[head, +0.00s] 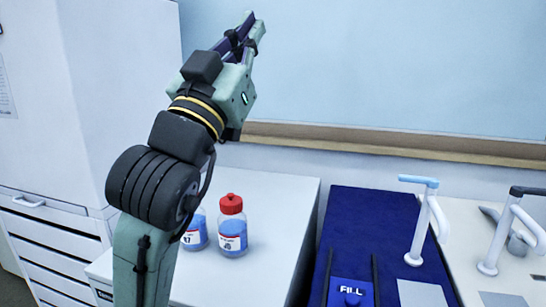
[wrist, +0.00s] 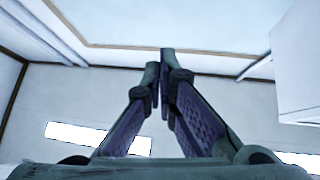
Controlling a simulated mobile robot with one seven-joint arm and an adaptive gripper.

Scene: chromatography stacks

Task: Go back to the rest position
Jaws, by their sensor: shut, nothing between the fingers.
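My gripper (head: 250,24) is raised high in the head view, pointing up in front of the pale blue wall panel. Its fingers are closed together with nothing between them. In the wrist view the gripper (wrist: 164,62) points toward the ceiling, its fingertips meeting and empty. My arm rises from the bottom left of the head view and hides part of the bench behind it.
A red-capped bottle (head: 232,228) stands on the white bench (head: 285,200), beside another bottle (head: 195,232) partly hidden by my arm. Right are a blue mat (head: 375,210) with a FILL block (head: 350,292) and white stands (head: 425,215). A tall white cabinet (head: 120,80) stands left.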

